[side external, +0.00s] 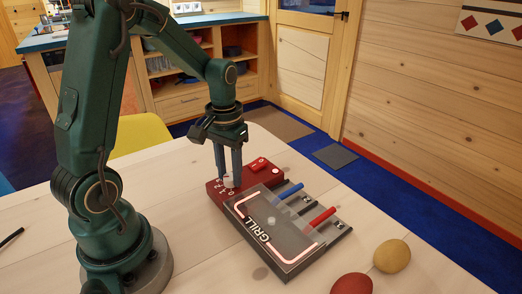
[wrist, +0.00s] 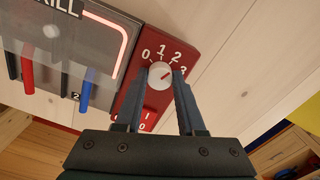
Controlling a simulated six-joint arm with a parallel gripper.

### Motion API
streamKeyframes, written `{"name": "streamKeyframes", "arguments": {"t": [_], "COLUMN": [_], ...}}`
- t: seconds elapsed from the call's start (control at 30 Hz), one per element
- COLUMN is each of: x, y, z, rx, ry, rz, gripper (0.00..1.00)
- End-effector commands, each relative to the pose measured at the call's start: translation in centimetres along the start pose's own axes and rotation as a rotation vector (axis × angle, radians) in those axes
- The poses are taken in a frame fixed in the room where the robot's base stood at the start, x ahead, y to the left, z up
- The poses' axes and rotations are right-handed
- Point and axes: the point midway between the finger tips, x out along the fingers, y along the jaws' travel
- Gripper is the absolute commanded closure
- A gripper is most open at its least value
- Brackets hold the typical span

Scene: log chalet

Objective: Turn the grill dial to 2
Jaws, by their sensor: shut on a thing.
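The grill (side external: 270,222) lies on the table, a dark slab with a glowing outline and the word GRILL. Its red control panel (side external: 213,192) runs along the far-left side; it also shows in the wrist view (wrist: 183,38). The white round dial (wrist: 160,76) sits on this panel, with 0, 1, 2 and 3 printed around it. A red mark on the dial points up and right, towards the 2 and 3 side; the exact number is hard to tell. My gripper (wrist: 158,73) is shut on the dial, one finger on each side. In the side view my gripper (side external: 231,182) points down and partly hides the dial.
A red switch (side external: 259,164) and a small white light (side external: 275,171) are on the panel. A blue handle (side external: 289,191) and a red handle (side external: 319,218) stick out on the right. A tan egg-shaped thing (side external: 391,256) and a red one (side external: 352,284) lie front right.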

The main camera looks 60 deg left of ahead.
Motion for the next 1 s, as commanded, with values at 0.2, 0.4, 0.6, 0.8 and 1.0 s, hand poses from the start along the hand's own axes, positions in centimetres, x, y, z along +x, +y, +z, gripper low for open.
{"name": "streamKeyframes", "arguments": {"t": [0.2,0.4,0.6,0.8,1.0], "x": [-0.1,-0.1,-0.11,-0.11,-0.06], "y": [0.0,0.0,0.0,0.0,0.0], "z": [-0.07,-0.08,-0.1,-0.11,-0.06], "rx": [-0.07,-0.09,-0.091,-0.091,-0.09], "ry": [0.003,0.004,0.004,0.004,0.003], "rz": [0.0,0.0,0.0,0.0,0.0], "gripper": [1.0,1.0,1.0,0.31,0.31]}}
